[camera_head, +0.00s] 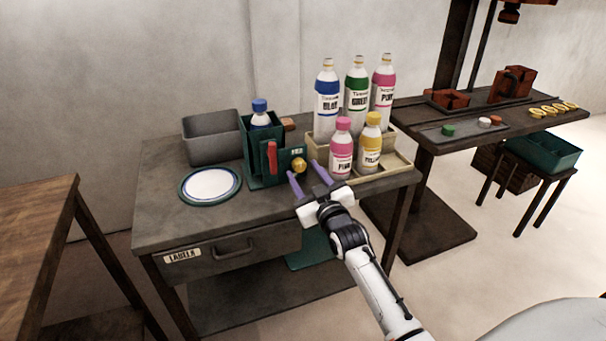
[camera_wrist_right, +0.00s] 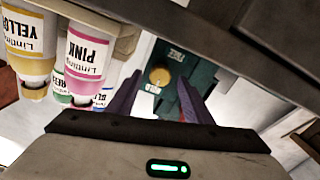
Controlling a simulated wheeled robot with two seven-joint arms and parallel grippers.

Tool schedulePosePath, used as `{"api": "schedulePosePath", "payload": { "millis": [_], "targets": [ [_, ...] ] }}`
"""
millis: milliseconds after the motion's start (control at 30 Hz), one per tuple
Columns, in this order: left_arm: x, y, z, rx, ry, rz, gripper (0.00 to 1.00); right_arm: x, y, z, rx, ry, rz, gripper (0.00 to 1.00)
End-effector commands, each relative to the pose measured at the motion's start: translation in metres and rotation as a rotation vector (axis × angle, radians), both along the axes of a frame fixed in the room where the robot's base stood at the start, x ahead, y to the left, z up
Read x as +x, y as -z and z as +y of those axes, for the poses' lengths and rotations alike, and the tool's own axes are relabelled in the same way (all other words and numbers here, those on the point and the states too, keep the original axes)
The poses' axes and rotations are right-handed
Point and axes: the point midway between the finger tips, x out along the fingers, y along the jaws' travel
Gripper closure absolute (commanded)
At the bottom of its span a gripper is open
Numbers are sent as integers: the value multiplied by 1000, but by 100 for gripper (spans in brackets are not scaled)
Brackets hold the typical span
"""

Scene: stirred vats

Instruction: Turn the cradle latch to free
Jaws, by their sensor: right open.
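The green cradle (camera_head: 253,170) stands on the grey workbench and holds a bottle with a blue cap (camera_head: 260,105). A round yellow knob (camera_head: 299,165), which looks like the latch, sits on the cradle's green front plate below a small pale label too small to read surely. A red lever (camera_head: 271,160) stands upright left of it. My right gripper (camera_head: 303,169) is open, its purple fingers pointing at the knob. In the right wrist view the knob (camera_wrist_right: 160,77) shows between the fingertips, apart from both sides. My left gripper is not in view.
Pink (camera_head: 341,147) and yellow (camera_head: 370,144) bottles stand close right of my gripper, with taller bottles behind on a beige rack (camera_head: 398,165). A grey bin (camera_head: 210,138) and a round white plate (camera_head: 210,184) are at left. The bench front has a drawer (camera_head: 232,248).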

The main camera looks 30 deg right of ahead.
Motion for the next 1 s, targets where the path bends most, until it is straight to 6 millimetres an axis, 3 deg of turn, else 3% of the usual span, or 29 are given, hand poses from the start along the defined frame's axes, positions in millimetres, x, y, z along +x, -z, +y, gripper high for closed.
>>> {"api": "schedulePosePath", "payload": {
  "millis": [167,433,467,700,1000],
  "targets": [
    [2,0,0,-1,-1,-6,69,14,0,-3,0,0,0,54],
    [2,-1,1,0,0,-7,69,15,0,-3,0,-1,1,54],
    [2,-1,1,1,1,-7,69,15,0,-3,0,-1,1,56],
    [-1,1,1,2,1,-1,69,15,0,-3,0,-1,1,95],
    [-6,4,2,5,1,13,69,15,0,-3,-36,-1,10,95]
  ]
}}
